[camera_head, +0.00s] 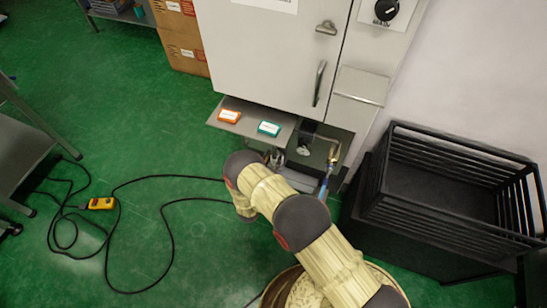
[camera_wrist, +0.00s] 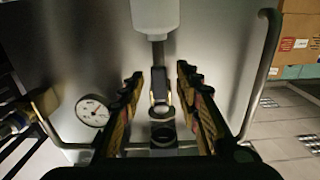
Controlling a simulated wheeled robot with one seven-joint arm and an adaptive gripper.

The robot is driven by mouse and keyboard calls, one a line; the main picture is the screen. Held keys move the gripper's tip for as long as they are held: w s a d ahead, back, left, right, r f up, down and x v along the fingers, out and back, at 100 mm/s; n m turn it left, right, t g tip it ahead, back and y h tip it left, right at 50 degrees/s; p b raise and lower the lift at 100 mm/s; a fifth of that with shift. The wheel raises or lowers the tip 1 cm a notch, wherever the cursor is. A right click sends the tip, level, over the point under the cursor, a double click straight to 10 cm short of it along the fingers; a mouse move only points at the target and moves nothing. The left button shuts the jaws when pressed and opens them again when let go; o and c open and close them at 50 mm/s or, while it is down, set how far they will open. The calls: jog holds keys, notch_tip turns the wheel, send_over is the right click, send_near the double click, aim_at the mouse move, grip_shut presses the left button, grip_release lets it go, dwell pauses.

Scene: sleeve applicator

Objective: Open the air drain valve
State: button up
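In the wrist view, my gripper (camera_wrist: 160,76) is open, with one finger on each side of a small dark fitting (camera_wrist: 160,84). The fitting has ring-shaped parts below it in the picture and lines up with a pale rounded housing (camera_wrist: 155,17). It appears to be the air drain valve, but I cannot tell its setting. Gaps show between the fitting and both fingers. A round pressure gauge (camera_wrist: 92,110) is left of the fingers and also shows under the cabinet in the head view (camera_head: 303,150). There, my arm hides most of the gripper's area.
A grey cabinet (camera_head: 270,50) stands above, with a shelf (camera_head: 253,115) carrying an orange box (camera_head: 229,116) and a teal box (camera_head: 269,128). A black slatted crate (camera_head: 455,180) is at right. A cable with a yellow pendant (camera_head: 101,203) lies on the green floor. A curved metal bar (camera_wrist: 262,75) is right of my gripper.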

jog(key=v, duration=1)
jog(key=shift+s, duration=0.25)
jog(key=shift+a, duration=0.1)
